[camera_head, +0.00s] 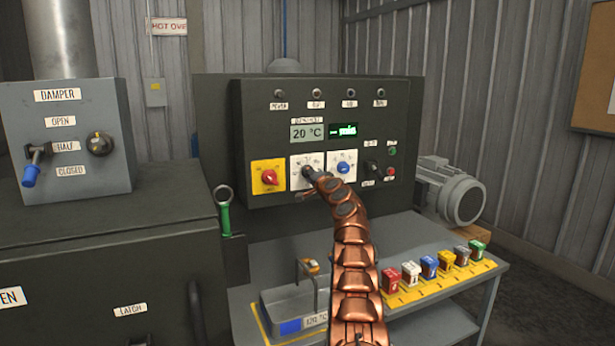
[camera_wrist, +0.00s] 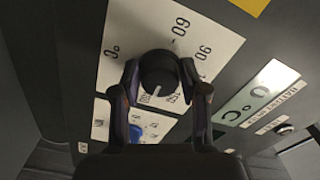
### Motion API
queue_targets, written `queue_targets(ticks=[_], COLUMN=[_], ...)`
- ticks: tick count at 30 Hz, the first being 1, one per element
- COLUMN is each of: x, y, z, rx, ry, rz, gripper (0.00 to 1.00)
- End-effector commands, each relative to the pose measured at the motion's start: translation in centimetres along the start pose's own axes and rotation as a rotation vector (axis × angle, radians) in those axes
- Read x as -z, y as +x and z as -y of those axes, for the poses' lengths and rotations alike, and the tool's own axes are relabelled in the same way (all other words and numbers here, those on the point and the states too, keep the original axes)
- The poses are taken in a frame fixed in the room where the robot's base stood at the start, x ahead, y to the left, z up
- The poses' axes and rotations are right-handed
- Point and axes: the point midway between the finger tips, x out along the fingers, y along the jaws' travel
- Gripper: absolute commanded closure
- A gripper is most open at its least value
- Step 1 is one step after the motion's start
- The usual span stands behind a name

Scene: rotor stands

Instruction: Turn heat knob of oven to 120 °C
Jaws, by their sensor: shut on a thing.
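The heat knob (camera_wrist: 158,68) is black and round with a white pointer line, on a white dial plate (camera_wrist: 118,45) marked °C. In the wrist view my gripper (camera_wrist: 161,84) is shut on it, one finger on each side. The pointer points down in that view, between two partly hidden numbers at the dial's lower edge; 60 and 90 are readable on the right. In the head view my gripper (camera_head: 309,176) reaches the middle white plate (camera_head: 297,160) of the oven panel. The display (camera_head: 308,132) above reads 20 °C.
A red knob (camera_head: 269,176) on yellow is left of the plate, and a blue knob (camera_head: 343,168) is right. A lever and red button (camera_head: 389,171) sit farther right. A damper box (camera_head: 100,110) stands left.

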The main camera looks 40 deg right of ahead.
Motion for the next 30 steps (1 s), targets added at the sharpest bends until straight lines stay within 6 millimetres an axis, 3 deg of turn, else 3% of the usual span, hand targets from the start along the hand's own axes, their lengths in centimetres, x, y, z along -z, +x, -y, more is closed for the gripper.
queue_targets(ticks=[12,30], x=[0.6,1.2], y=[0.0,-0.1], z=[-0.1,-0.4], rx=[0.002,0.003], ry=[0.315,0.433], rz=[-0.004,-0.011], gripper=[0.92,0.91])
